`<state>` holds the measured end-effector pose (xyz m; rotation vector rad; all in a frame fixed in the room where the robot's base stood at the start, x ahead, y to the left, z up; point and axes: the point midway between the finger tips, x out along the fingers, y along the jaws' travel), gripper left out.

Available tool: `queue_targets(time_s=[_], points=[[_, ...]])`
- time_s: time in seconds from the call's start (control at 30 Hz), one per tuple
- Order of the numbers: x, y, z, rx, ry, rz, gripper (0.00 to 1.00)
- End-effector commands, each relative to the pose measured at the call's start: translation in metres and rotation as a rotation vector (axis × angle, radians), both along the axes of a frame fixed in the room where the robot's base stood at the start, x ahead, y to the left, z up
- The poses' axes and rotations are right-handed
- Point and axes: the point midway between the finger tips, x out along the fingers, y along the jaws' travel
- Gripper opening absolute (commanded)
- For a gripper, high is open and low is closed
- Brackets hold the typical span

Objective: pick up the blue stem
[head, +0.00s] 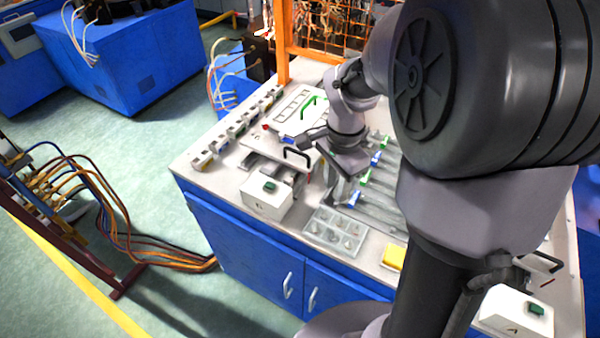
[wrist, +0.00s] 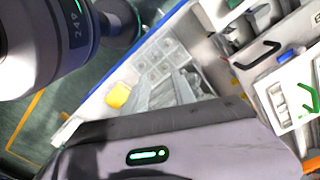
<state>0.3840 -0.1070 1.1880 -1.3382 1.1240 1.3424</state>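My gripper (head: 341,188) hangs over the middle of the workbench, behind the clear compartment tray. Its fingers are small and partly covered by its own body, so their opening cannot be told. Small blue pieces show on the bench: one (head: 355,198) just right of my gripper, one (head: 376,158) farther back on the grey rails, and one (head: 288,139) by the white panel at left. I cannot tell which is the blue stem. In the wrist view a blue piece (wrist: 291,52) lies beside the white panel; my gripper's housing hides much of the bench.
The clear tray (head: 335,229) with small parts sits at the bench's front, also in the wrist view (wrist: 160,60). A yellow block (head: 394,257) is right of it. White boxes (head: 267,197) (head: 516,312), black handles (head: 297,157) and an orange post (head: 282,45) stand around.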

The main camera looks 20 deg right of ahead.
Motion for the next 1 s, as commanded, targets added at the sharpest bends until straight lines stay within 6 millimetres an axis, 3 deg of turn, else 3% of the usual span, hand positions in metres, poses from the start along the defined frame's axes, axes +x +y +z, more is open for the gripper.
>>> queue_targets(time_s=[0.1,0.3,0.47,0.7,0.97,1.0], points=[[-0.002,0.001,-0.043,0.002,0.005,0.002,0.31],[-0.002,0.001,-0.096,0.001,0.003,0.003,0.31],[-0.002,0.001,-0.114,0.001,0.000,0.004,0.31],[-0.010,0.002,-0.158,0.001,0.001,0.005,0.31],[-0.009,0.001,-0.162,0.000,-0.001,0.004,0.31],[-0.009,0.001,-0.162,0.000,-0.001,0.004,0.25]])
